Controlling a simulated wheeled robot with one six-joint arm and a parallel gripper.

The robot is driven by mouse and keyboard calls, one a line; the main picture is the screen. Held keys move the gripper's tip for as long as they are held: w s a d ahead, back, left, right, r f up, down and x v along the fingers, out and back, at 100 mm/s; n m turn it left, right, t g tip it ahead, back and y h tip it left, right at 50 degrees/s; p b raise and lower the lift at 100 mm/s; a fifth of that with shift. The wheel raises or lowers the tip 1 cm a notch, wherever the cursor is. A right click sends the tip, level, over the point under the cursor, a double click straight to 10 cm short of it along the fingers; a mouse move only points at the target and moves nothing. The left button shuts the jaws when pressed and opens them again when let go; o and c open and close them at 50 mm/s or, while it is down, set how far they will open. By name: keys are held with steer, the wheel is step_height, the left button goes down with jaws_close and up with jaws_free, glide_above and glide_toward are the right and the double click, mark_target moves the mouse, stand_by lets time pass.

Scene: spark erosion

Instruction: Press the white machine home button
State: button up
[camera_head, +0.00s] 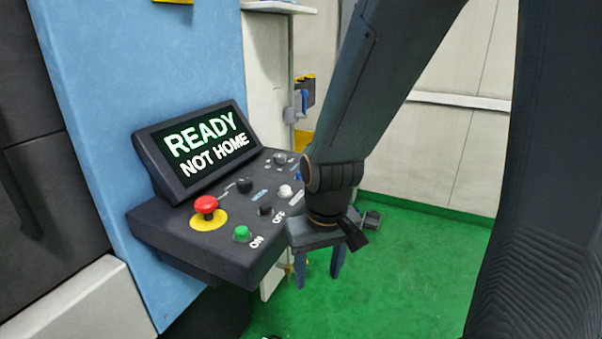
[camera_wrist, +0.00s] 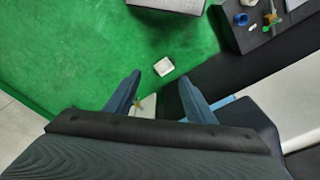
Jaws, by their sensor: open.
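A white round button (camera_head: 285,191) sits on the dark control panel (camera_head: 172,226), toward its right side, with a small label beside it. The panel's screen (camera_head: 205,145) reads "READY" in green and "NOT HOME" in white. My gripper (camera_head: 319,272) hangs just right of the panel, fingers pointing down, open and apart from the button. In the wrist view my gripper (camera_wrist: 160,82) shows two parted blue fingers with nothing held between them. I cannot make out the white button in the wrist view.
The panel also bears a red emergency stop (camera_head: 206,205), a green ON button (camera_head: 241,233), a black OFF button (camera_head: 265,209) and further knobs. A blue machine side (camera_head: 145,60) stands behind. Green floor (camera_head: 400,265) lies open to the right. A small white object (camera_wrist: 163,66) shows in the wrist view.

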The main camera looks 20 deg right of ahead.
jaws_close()
stand_by(1.5)
